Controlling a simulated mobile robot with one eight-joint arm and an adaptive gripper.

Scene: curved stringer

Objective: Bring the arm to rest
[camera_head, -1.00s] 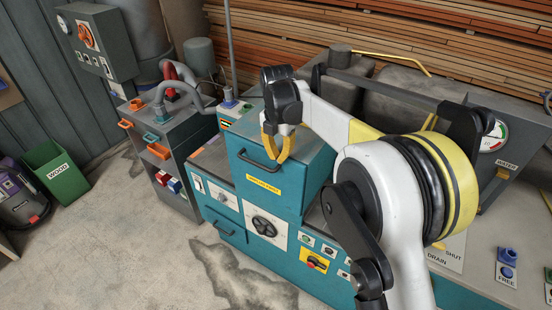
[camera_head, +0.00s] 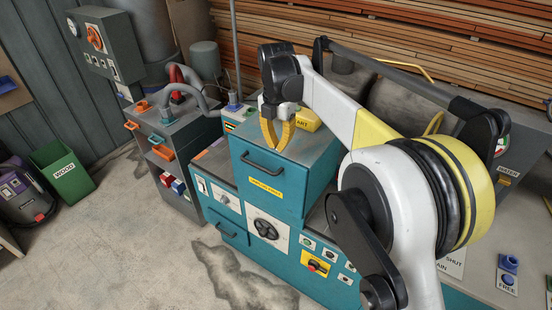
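My arm reaches in from the lower right of the head view, over a teal machine (camera_head: 235,172). My gripper (camera_head: 277,147) hangs at the arm's far end, in front of the top of the machine's raised teal box. Its two yellow fingers point down with a narrow gap between them. I see nothing held between them. Whether the fingertips touch the box cannot be told from this angle.
A yellow block (camera_head: 308,120) marked with partly hidden letters sits on the box top, close to the gripper. A black bar (camera_head: 400,78) runs behind my arm. A grey cart (camera_head: 172,130) and a green bin (camera_head: 66,176) stand left. Floor in front is clear.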

